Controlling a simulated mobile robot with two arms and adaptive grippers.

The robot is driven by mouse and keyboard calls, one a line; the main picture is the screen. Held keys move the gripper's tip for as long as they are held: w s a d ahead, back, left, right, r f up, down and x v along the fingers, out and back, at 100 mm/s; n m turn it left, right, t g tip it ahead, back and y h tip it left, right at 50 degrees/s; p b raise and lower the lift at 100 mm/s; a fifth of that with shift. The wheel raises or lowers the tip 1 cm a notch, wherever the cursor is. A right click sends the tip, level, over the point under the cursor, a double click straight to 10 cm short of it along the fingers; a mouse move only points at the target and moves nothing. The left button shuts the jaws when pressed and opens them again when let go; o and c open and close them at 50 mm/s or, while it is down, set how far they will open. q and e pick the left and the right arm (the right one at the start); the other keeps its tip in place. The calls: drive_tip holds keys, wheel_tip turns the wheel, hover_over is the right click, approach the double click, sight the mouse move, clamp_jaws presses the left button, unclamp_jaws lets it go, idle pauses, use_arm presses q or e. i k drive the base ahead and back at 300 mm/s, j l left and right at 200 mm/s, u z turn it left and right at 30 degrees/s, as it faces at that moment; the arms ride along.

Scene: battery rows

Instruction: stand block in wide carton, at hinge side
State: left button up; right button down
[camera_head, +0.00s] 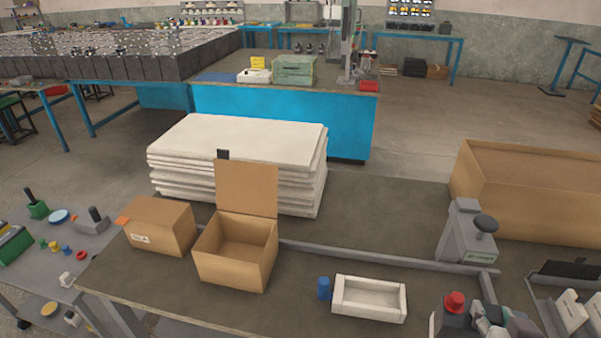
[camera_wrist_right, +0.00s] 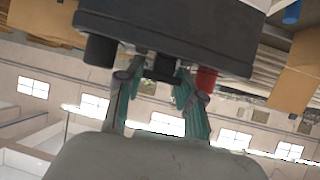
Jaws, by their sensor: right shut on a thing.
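A dark grey block (camera_head: 453,322) with a red cap is at the bottom right of the head view. My right gripper (camera_head: 484,322) is shut on it. In the right wrist view the block (camera_wrist_right: 180,30) fills the top, with a red and a black cap, and the fingers of my right gripper (camera_wrist_right: 160,78) reach it. An open brown carton (camera_head: 233,270) stands left of centre on the table, its lid (camera_head: 247,188) raised at the far side. It looks empty, though part of its floor is hidden. My left gripper is not in view.
A closed carton (camera_head: 160,228) stands left of the open one. A white tray (camera_head: 369,300) and a blue cylinder (camera_head: 324,288) lie between the block and the open carton. A metal rail (camera_head: 370,257) crosses behind. A large carton (camera_head: 530,195) stands at right; white boards (camera_head: 235,150) are stacked behind.

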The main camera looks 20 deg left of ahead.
sight(247, 253)
drive_tip(key=j, duration=0.65)
drive_tip(key=i+j+u, duration=0.1)
drive_tip(key=j, duration=0.55)
drive_tip(key=i+j, duration=0.1)
drive_tip(key=j, duration=0.55)
drive_tip(key=j+u, duration=0.1)
drive_tip(key=j, duration=0.55)
drive_tip(key=i, duration=0.05)
